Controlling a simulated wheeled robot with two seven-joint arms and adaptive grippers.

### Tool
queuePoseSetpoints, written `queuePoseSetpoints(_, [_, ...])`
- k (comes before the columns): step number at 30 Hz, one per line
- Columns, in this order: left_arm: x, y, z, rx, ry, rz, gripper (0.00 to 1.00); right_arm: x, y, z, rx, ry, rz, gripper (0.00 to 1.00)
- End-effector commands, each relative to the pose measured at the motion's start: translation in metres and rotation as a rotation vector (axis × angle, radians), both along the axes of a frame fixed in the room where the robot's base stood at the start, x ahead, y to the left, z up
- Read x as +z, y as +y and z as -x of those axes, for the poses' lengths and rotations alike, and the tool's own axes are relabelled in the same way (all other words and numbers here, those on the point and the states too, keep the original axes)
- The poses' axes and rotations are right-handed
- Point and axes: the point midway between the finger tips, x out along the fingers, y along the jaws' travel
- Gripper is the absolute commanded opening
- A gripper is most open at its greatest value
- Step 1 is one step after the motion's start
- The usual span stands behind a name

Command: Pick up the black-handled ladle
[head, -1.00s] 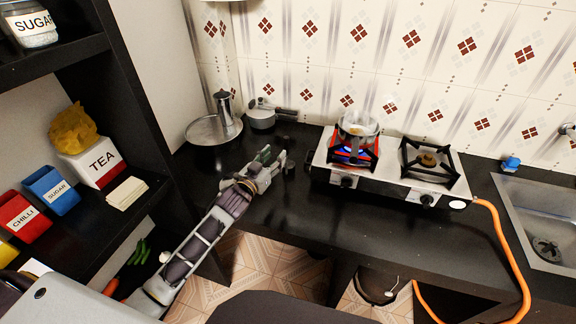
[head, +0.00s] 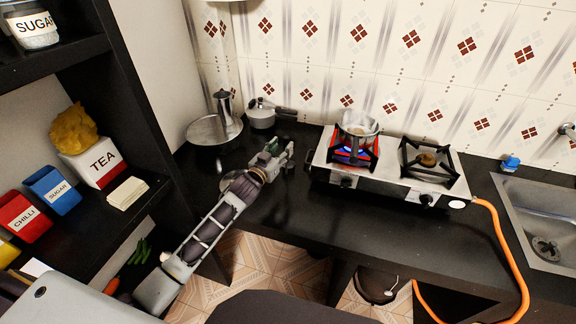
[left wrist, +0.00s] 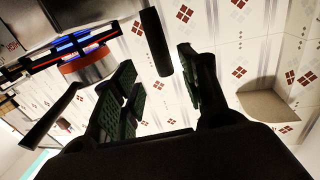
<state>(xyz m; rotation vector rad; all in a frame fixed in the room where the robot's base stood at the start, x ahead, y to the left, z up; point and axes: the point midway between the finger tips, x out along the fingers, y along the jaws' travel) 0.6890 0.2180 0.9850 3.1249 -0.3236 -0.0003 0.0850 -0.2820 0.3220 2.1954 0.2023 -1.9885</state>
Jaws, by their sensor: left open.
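In the head view the gripper covers most of this spot. A small piece of round metal (head: 229,182) shows left of my wrist; I cannot tell whether it is the ladle's bowl. My right gripper is out of view.
The lit stove (head: 343,171) with a metal pan (head: 358,124) on it stands right of the gripper. A lidded pot (head: 261,115) and a steel plate (head: 205,131) with a tall pot are behind. The shelf (head: 161,186) is at left. The front counter is largely clear.

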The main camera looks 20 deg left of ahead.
Motion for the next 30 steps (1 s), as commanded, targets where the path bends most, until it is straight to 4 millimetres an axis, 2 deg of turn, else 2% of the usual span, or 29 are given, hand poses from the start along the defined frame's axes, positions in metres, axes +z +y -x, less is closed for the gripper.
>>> queuePoseSetpoints(11, [0.001,0.000,-0.007,0.001,-0.001,0.000,0.44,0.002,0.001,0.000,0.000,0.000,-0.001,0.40])
queuePoseSetpoints(30, [0.002,-0.006,-0.050,0.000,-0.001,0.001,0.44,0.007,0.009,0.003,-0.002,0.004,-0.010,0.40])
